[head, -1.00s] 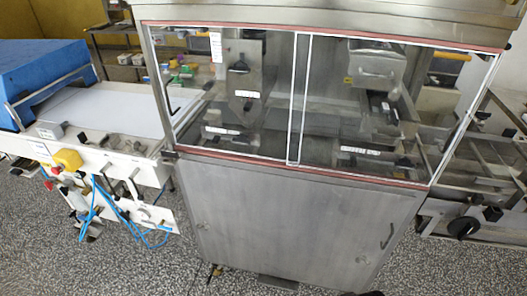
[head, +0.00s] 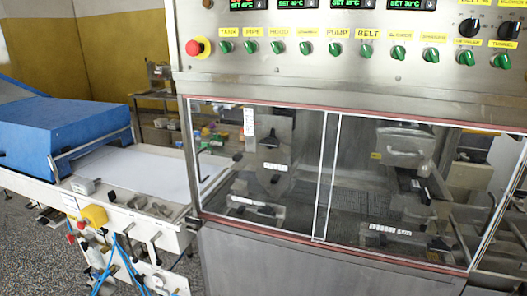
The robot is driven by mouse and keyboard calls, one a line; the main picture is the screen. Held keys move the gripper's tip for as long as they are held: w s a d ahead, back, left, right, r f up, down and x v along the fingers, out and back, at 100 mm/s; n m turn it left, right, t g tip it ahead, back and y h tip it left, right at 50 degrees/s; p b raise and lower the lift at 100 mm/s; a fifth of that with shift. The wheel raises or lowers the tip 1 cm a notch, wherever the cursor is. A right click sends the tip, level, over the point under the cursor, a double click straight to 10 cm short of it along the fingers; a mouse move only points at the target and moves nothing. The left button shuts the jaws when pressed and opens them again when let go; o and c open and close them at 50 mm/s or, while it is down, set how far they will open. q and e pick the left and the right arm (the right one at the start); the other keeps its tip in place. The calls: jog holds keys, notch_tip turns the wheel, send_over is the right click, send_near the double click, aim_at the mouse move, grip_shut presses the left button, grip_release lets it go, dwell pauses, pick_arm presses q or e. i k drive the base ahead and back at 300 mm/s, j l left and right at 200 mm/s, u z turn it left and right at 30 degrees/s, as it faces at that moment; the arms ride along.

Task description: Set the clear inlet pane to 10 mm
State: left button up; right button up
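The steel enrober stands in the middle with a clear front window (head: 300,170) in a white frame with reddish edge strips. A double white upright splits the window into two panes. Through it I see steel parts and several white labels, too small to read surely. A black hooked handle (head: 203,163) shows at the window's left end, near the infeed belt. I cannot tell which clear sheet is the inlet pane, and no gap or millimetre scale is readable. Neither of my grippers is in view.
A control panel (head: 300,72) above the window carries a red stop button (head: 198,47), green knobs, black dials and lit displays. At left, a white belt (head: 150,172) runs from under a blue cover (head: 65,130) to the enrober. Speckled floor shows at lower left.

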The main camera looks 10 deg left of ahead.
aim_at(67, 150)
jog(key=u, duration=1.25)
